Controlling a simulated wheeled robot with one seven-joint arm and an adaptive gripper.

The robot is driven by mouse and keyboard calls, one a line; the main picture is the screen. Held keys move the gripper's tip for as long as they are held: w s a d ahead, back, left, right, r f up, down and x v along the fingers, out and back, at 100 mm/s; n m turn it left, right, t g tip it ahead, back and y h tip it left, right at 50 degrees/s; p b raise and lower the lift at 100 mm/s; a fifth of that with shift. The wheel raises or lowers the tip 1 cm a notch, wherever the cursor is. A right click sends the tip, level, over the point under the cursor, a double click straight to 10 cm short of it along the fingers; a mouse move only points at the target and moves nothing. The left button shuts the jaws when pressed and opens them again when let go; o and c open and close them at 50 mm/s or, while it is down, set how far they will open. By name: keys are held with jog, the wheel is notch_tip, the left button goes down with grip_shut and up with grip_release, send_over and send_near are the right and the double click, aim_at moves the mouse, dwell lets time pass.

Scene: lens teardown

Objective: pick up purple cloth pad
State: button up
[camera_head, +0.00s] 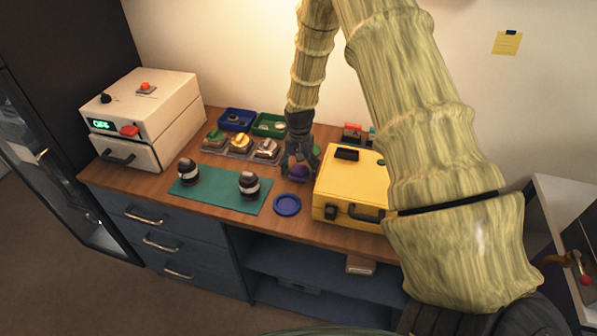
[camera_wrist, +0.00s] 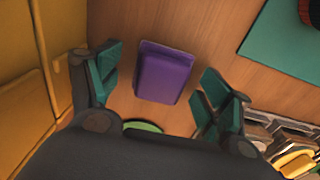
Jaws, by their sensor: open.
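The purple cloth pad (camera_wrist: 164,73) lies on the wooden worktop and sits between the spread fingers in the wrist view. In the head view the purple pad (camera_head: 299,172) shows just below the fingers, partly hidden by them. My gripper (camera_wrist: 160,85) is open, with teal fingertips on either side of the pad and a gap on each side. In the head view my gripper (camera_head: 300,160) points down over the worktop, left of the yellow case. I cannot tell its exact height above the pad.
The yellow case (camera_head: 345,188) stands close on the right. A blue dish (camera_head: 287,205) lies in front, and a green mat (camera_head: 215,190) with two dark lens parts lies to the left. Blue (camera_head: 236,120) and green (camera_head: 269,125) trays are behind. A green round thing (camera_wrist: 143,127) is near the pad.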

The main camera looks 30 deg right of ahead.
aim_at(298, 169)
jog(key=c, duration=1)
jog(key=shift+w+r+b, duration=0.1)
jog(key=shift+r+b, duration=0.5)
jog(key=shift+r, duration=0.25)
jog(key=shift+s+a+r+b, duration=0.1)
jog(key=shift+a+r+b, duration=0.05)
jog(key=shift+r+b, duration=0.2)
jog(key=shift+s+a+r+b, duration=0.1)
jog(key=shift+a+r+b, duration=0.1)
jog(key=shift+r, duration=0.25)
jog(key=s+a+b, duration=0.1)
jog(key=s+a, duration=0.2)
jog(key=a, duration=0.1)
jog(key=s+a+r+b, duration=0.1)
jog(key=s+a, duration=0.1)
jog(key=a, duration=0.2)
jog(key=s+a+b, duration=0.2)
jog(key=s+a, duration=0.1)
jog(key=a, duration=0.1)
jog(key=shift+s+a+r, duration=0.3)
jog(key=shift+a+r, duration=0.05)
